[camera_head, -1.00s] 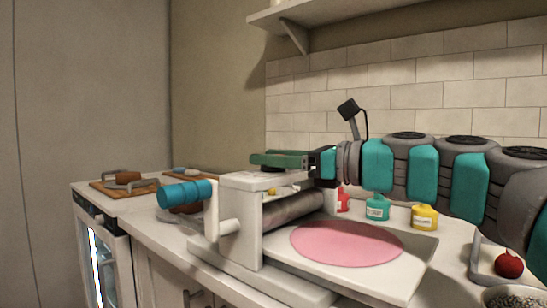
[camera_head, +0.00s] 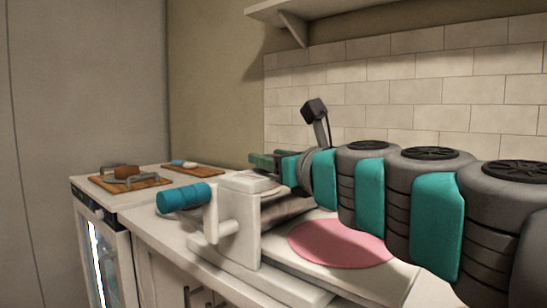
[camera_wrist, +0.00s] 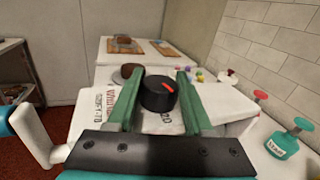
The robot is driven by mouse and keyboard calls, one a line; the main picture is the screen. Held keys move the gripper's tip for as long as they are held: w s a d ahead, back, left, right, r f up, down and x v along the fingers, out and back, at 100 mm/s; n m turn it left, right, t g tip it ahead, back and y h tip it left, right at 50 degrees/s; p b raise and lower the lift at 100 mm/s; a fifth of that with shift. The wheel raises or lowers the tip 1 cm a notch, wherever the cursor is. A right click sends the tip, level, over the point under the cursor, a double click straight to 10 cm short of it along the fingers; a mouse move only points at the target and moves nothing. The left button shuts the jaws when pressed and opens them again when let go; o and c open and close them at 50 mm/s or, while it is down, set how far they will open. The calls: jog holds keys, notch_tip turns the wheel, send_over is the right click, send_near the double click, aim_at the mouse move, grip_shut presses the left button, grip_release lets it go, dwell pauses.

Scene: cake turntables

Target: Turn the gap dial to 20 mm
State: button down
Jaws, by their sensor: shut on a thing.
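The gap dial (camera_wrist: 158,97) is a black round knob with a red pointer mark, on the white top of the dough sheeter's end block (camera_head: 238,222). In the wrist view the red mark points toward the upper right. My gripper (camera_wrist: 161,78) has its two green fingers on either side of the dial, shut on it. Printed lettering shows on the plate around the dial, but the scale is mostly hidden by the fingers and too small to read. In the head view my gripper (camera_head: 272,162) is over the sheeter's top, and the dial is hidden there.
The sheeter's crank has a blue handle (camera_head: 184,196) at its left. A pink dough disc (camera_head: 340,244) lies on the sheeter's bed. Wooden boards (camera_head: 130,182) lie at the far left. A teal bottle (camera_wrist: 284,146) stands by the tiled wall.

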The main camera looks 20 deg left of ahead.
jog(key=shift+m+t+h, duration=0.6)
jog(key=shift+t, duration=0.1)
jog(key=shift+c, duration=1.5)
grip_release()
jog(key=shift+s+d, duration=0.1)
jog(key=v, duration=0.7)
jog(key=shift+s+d, duration=0.2)
